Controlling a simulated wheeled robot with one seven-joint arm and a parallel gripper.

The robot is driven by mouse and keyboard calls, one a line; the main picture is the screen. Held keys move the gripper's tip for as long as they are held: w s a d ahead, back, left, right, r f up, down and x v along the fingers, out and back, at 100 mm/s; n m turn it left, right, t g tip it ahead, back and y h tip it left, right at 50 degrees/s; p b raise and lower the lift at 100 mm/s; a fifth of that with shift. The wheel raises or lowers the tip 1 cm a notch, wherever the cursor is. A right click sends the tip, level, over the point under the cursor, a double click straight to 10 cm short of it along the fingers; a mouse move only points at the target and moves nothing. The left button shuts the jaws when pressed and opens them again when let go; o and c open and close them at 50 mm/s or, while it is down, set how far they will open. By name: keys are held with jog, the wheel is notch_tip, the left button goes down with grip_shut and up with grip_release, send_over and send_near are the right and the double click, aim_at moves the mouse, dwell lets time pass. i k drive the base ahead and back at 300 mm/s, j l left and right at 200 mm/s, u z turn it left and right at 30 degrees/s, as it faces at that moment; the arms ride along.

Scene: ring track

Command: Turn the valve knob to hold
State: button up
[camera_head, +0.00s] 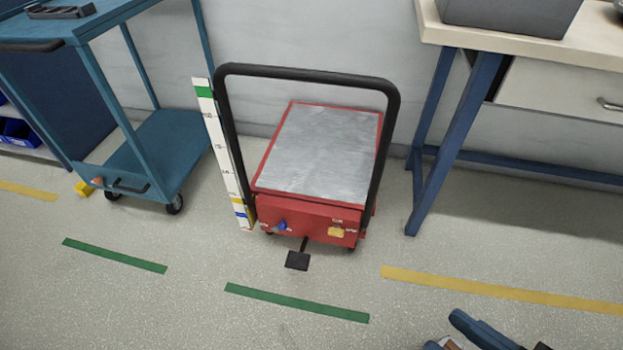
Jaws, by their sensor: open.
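A red lift cart (290,216) with a grey metal top stands in the middle, below a black hoop handle. On its front panel, a small blue knob (282,225) sits left of centre and a yellow piece (336,232) sits right of centre. Small pale labels lie near both; their words are too small to read. I cannot tell which of the two is the valve knob, or which setting it is at. Only dark and blue parts of my own body show at the bottom right edge. My gripper is not clearly in view, and nothing of mine touches the cart.
A black foot pedal (297,260) sticks out in front of the cart. A white scale post (223,150) with coloured bands stands at its left. A blue trolley (165,140) is at left, a workbench (540,50) at right. The floor in front is clear, with green and yellow strips.

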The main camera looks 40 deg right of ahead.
aim_at(336, 231)
jog(key=i+j+z, duration=0.4)
jog(key=j, duration=0.3)
jog(key=i+j+z, duration=0.2)
jog(key=j, duration=0.2)
